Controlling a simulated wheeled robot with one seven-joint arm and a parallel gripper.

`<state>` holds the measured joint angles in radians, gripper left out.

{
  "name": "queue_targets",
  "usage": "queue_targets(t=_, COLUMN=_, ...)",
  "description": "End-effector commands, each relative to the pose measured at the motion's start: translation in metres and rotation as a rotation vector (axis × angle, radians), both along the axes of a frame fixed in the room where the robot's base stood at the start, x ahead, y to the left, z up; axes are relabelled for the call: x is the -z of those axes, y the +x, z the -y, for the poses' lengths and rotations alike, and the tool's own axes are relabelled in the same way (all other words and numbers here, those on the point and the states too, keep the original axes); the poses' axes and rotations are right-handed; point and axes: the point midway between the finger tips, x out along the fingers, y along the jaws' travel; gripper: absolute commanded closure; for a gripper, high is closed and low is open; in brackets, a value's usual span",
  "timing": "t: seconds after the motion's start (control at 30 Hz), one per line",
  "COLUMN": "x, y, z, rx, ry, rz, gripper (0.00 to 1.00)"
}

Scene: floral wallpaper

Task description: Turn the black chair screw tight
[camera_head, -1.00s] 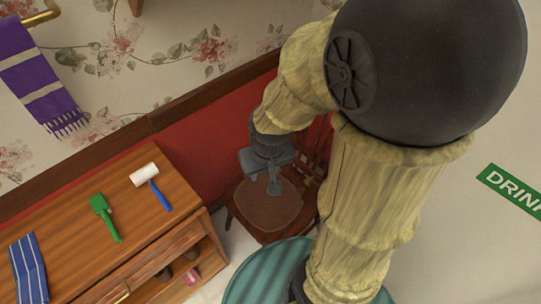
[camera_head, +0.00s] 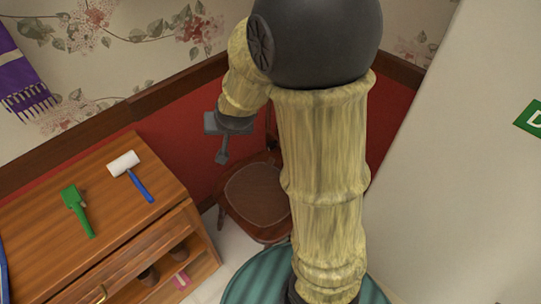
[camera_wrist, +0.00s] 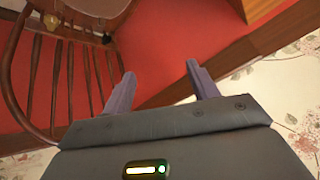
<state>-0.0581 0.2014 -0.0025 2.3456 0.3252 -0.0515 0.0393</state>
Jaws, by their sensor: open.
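The brown wooden chair (camera_head: 252,192) stands in the corner behind my arm in the head view, its back mostly hidden. In the wrist view its spindled back (camera_wrist: 72,75) fills the left side. A small dark knob-like spot (camera_wrist: 106,39) and a yellowish fitting (camera_wrist: 50,22) show near the seat there; I cannot tell surely which is the black screw. My gripper (camera_head: 222,157) hangs left of and above the seat. In the wrist view my gripper (camera_wrist: 160,70) is open, with nothing between its fingers, just right of the chair back and apart from the dark spot.
A wooden cabinet (camera_head: 110,240) stands left, holding a white-and-blue roller (camera_head: 130,172) and a green tool (camera_head: 76,208). A round teal surface (camera_head: 250,285) lies in front of the chair. Red wall panelling (camera_head: 190,125) runs close behind. A pale panel (camera_head: 450,180) stands right.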

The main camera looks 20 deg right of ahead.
Motion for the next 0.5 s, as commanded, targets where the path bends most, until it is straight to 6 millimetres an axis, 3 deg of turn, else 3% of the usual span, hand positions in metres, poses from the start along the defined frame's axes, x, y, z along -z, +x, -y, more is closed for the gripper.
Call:
queue_targets(t=0.03, x=0.022, y=0.014, z=-0.001, rx=0.029, ry=0.011, rz=0.035, gripper=0.41)
queue_targets(t=0.5, x=0.099, y=0.119, z=0.011, rx=0.335, ry=0.083, rz=0.362, gripper=0.41)
